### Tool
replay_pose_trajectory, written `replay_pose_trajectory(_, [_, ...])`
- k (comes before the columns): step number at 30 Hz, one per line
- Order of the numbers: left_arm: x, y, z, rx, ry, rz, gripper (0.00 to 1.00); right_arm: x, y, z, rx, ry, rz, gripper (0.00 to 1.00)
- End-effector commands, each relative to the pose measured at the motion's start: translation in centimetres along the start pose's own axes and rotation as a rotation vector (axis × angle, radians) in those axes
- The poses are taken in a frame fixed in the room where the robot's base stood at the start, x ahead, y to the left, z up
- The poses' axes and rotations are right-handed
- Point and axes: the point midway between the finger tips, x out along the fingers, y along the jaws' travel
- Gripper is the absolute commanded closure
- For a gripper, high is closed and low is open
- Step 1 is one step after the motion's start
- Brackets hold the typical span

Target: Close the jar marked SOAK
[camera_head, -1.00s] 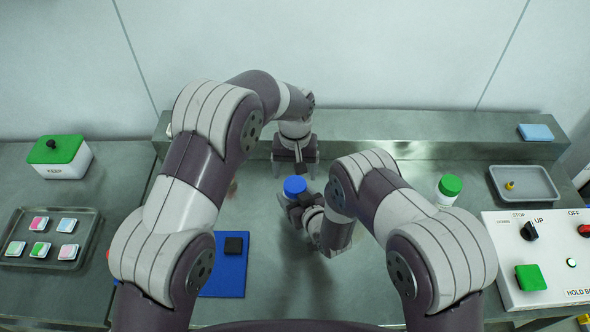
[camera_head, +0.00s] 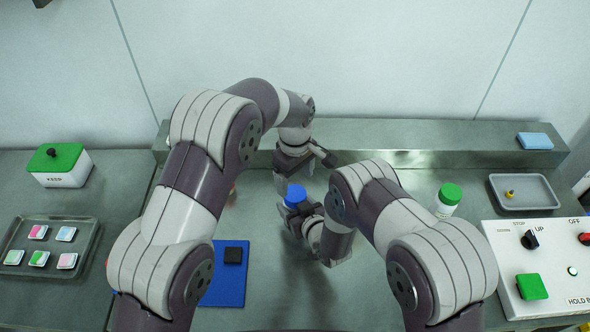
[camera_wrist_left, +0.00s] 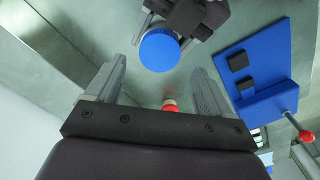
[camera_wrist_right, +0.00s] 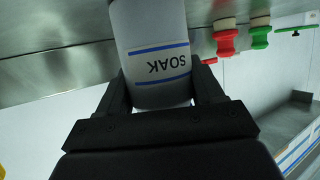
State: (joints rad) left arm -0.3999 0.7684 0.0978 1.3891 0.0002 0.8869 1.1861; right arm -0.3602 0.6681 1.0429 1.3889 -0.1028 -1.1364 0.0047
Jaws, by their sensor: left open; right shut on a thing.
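The SOAK jar (camera_wrist_right: 155,50) is white with blue stripes and shows in the right wrist view, its label upside down there. My right gripper (camera_head: 299,219) is shut on it; its fingers also show in the right wrist view (camera_wrist_right: 163,95). A blue lid (camera_head: 296,195) sits at the jar's top; it also shows from above in the left wrist view (camera_wrist_left: 159,50). I cannot tell how tightly it sits. My left gripper (camera_head: 305,172) is open and empty just behind and above the lid. In its wrist view, the lid lies beyond the fingertips, apart from them.
A green-lidded white jar (camera_head: 447,200) stands at the right, near a grey tray (camera_head: 524,205) and a control panel (camera_head: 510,270). A KEEP box (camera_head: 62,178) and a tile tray (camera_head: 85,250) are farther left.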

Motion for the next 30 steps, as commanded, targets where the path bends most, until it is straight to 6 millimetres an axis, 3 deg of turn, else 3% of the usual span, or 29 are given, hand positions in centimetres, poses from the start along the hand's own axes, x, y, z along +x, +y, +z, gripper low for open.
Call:
replay_pose_trajectory(9, [4.7,0.0,0.0,0.001,0.000,-0.001,0.18,0.0,0.0,0.0,0.000,0.000,0.000,1.00])
replay_pose_trajectory(21, [5.6,0.0,0.0,0.001,0.000,0.001,0.18,0.0,0.0,0.0,0.000,0.000,0.000,1.00])
replay_pose_trajectory(22, [5.6,0.0,0.0,0.001,0.000,0.001,0.21,0.0,0.0,0.0,0.000,0.000,0.000,1.00])
replay_pose_trajectory(27, [5.6,0.0,0.0,0.001,0.000,0.001,0.75,0.0,0.0,0.0,0.000,0.000,0.000,1.00])
replay_pose_trajectory(30, [5.6,0.0,0.0,0.012,0.000,0.001,0.76,0.0,0.0,0.0,0.000,0.000,0.000,1.00])
